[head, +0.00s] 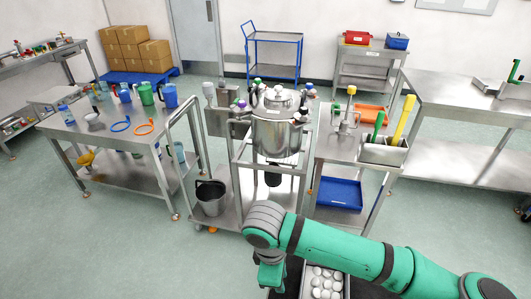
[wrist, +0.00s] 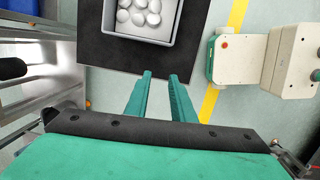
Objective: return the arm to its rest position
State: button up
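My green arm reaches in from the lower right of the head view and bends down at a grey wrist joint. My gripper (wrist: 160,76) shows in the wrist view with its two green fingers apart and nothing between them. In the head view the hand (head: 271,274) hangs low in front of the central steel cart, and its fingertips cannot be made out. Past the fingertips in the wrist view is a grey bin (wrist: 109,32) of rounded white pieces on a black surface (wrist: 95,58).
A steel vessel (head: 275,136) stands on the central cart, with a bucket (head: 211,197) at its lower left. A side cart with a blue tray (head: 340,194) stands right. A cream machine (wrist: 237,58) is beside a yellow floor line. Open floor lies at the left.

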jog(key=w+a+r+t+y, duration=0.1)
jog(key=w+a+r+y, duration=0.2)
jog(key=a, duration=0.9)
jog(key=w+a+r+t+y, duration=0.15)
jog(key=a+y, duration=0.45)
jog(key=a, duration=0.6)
jog(key=w+a+r+m+t+y, duration=0.2)
jog(key=a+r+m+t+y, duration=0.6)
jog(key=r, duration=0.5)
jog(key=s+d+f+m+t+h, duration=0.3)
jog(key=s+d+f+m+h, duration=0.25)
jog(key=d+f, duration=0.3)
jog(key=s+d+f+m+t+h, duration=0.4)
jog(key=d+f+m+h, duration=0.25)
jog(key=f, duration=0.25)
jog(key=s+d+f+n+h, duration=0.1)
jog(key=s+d+f, duration=0.1)
jog(key=s+d, duration=0.2)
jog(key=s+d+f+n+g+h, duration=0.1)
jog(key=s+d, duration=0.3)
jog(key=s, duration=0.6)
jog(key=s+d+f+n+g+h, duration=0.1)
jog(key=s+d+f+n, duration=0.1)
jog(key=s+d, duration=0.3)
jog(key=s+f, duration=0.1)
jog(key=s, duration=0.1)
jog(key=shift+s+f, duration=0.25)
jog(key=shift+s, duration=0.1)
